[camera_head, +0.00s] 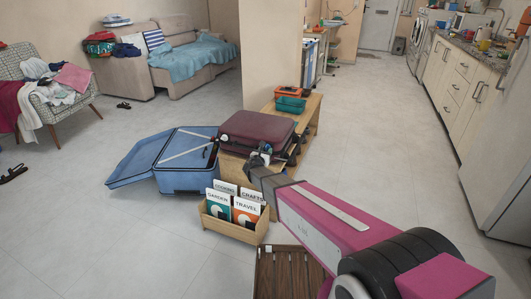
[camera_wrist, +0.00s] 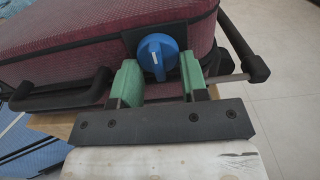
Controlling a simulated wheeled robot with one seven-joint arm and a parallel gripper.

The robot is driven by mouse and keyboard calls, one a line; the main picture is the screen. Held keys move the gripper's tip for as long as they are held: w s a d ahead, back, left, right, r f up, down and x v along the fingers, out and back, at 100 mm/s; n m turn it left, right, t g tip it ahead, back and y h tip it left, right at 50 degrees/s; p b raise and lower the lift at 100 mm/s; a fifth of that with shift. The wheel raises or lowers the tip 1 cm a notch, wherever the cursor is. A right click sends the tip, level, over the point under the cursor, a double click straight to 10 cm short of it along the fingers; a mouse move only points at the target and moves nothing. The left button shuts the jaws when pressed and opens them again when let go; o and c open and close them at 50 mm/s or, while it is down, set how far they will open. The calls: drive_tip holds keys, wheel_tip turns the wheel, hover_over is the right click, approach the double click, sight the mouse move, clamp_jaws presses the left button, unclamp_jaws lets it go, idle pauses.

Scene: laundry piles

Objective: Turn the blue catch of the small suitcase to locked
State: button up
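The small suitcase (camera_head: 256,131) is dark red and lies flat on a low wooden bench. In the wrist view its red side (camera_wrist: 100,35) fills the upper left. My gripper (camera_wrist: 160,80) is open, with one green-padded finger on each side of the knob. A gap shows at the left finger; the right finger is very close to the knob, and I cannot tell if it touches. In the head view the catch is hidden behind my gripper (camera_head: 262,155).
A black handle (camera_wrist: 65,95) is left of the catch; a dark bar and foot (camera_wrist: 257,70) are right. An open blue suitcase (camera_head: 185,180) and a wooden book box (camera_head: 232,228) stand near the bench (camera_head: 312,110). Floor at the right is clear.

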drive_tip(key=shift+m, duration=0.4)
drive_tip(key=m, duration=0.8)
drive_tip(key=shift+w+a+r, duration=0.1)
drive_tip(key=shift+a, duration=0.25)
drive_tip(key=m, duration=0.4)
drive_tip(key=shift+r+m, duration=0.15)
drive_tip(key=shift+m, duration=0.25)
drive_tip(key=m, duration=0.4)
drive_tip(key=shift+a+r, duration=0.1)
drive_tip(key=shift+r, duration=0.05)
drive_tip(key=shift+m, duration=0.3)
drive_tip(key=o, duration=0.9)
drive_tip(key=shift+c, duration=0.2)
